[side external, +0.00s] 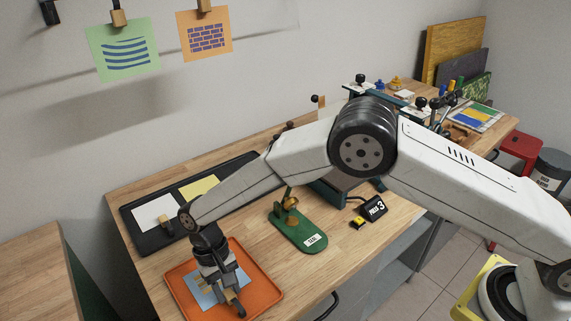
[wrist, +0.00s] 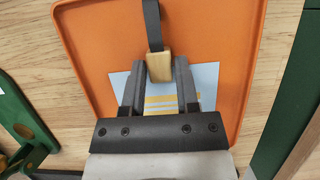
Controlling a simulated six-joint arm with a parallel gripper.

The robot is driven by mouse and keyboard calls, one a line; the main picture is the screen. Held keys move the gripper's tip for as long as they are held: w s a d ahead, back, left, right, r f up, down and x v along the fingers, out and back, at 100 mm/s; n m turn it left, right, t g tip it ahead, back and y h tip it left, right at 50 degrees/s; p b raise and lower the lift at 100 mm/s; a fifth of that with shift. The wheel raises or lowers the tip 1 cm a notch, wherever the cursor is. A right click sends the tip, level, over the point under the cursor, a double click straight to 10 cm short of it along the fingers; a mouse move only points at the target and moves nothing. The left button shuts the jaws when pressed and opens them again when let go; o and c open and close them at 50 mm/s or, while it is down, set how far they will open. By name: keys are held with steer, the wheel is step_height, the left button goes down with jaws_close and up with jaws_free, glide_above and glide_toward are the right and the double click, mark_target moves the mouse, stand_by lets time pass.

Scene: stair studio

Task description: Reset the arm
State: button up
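My gripper (side external: 226,281) is low over an orange tray (side external: 267,292) on the wooden bench, pointing down. The tray also fills much of the wrist view (wrist: 220,30). A light blue card with yellow stripes (wrist: 206,78) lies on the tray under my gripper; part of it shows in the side view (side external: 205,296). A wooden clip (wrist: 158,67) with a black strap is over the card. My two fingers stand apart on either side of the clip. Whether they press on it or only flank it cannot be told.
A black tray (side external: 140,235) with a white and a yellow card is behind. A green stand (side external: 299,234) and a small black sign (side external: 375,208) are to the right. Clipped green (side external: 122,50) and orange (side external: 205,35) sheets hang on the wall. Bare bench lies right of the orange tray.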

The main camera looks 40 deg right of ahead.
steer(key=o, duration=0.3)
steer(key=shift+r, duration=0.1)
steer(key=shift+r, duration=3.9)
